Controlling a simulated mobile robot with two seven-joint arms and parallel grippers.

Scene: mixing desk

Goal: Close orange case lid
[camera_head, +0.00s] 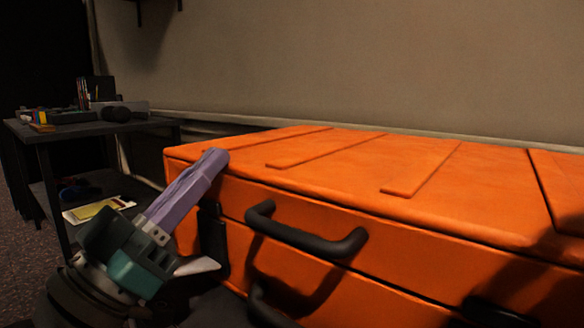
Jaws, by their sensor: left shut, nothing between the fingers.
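The orange case (400,285) fills the right and middle of the view. Its ribbed orange lid (340,165) lies down over the body; I cannot tell whether the seam is fully tight. A black handle (305,235) is on the front face, and a dark latch (495,312) shows at the lower right. My left gripper (213,160) comes in from the lower left with its purple fingers together and nothing held. Its fingertips are at the lid's front left corner; whether they touch it is unclear. My right gripper is not in view.
A dark side table (75,128) stands at the left with pens, small boxes and a dark round object on top. Its lower shelf holds papers (98,208). A beige wall (350,60) runs behind the case. The space above the lid is clear.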

